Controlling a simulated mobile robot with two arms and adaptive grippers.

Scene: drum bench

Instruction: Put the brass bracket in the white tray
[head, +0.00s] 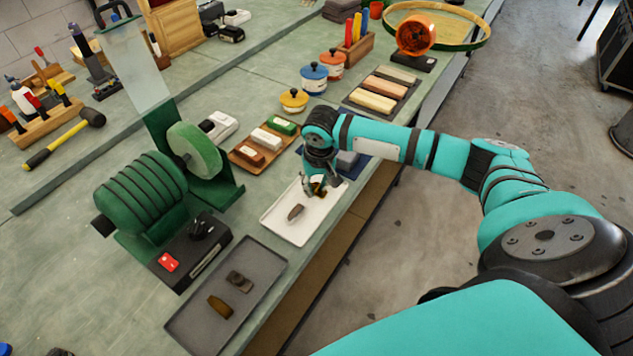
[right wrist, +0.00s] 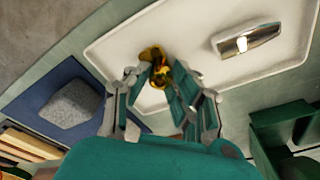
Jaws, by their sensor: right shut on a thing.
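The brass bracket (head: 319,190) is a small golden piece at my right gripper (head: 315,184). In the right wrist view the bracket (right wrist: 156,66) sits between the fingers of that gripper (right wrist: 163,88), which is shut on it. The fingers hide part of it. The gripper is over the far end of the white tray (head: 312,222), which also shows in the right wrist view (right wrist: 205,60). I cannot tell whether the bracket touches the tray floor. My left gripper is not in view.
A metal piece (head: 295,212) lies in the white tray. A grey tray (head: 262,262) with two dark pieces is nearer. The green grinder (head: 140,195) stands left. A blue mat (head: 357,171) with a grey block lies beyond the white tray, close to my arm.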

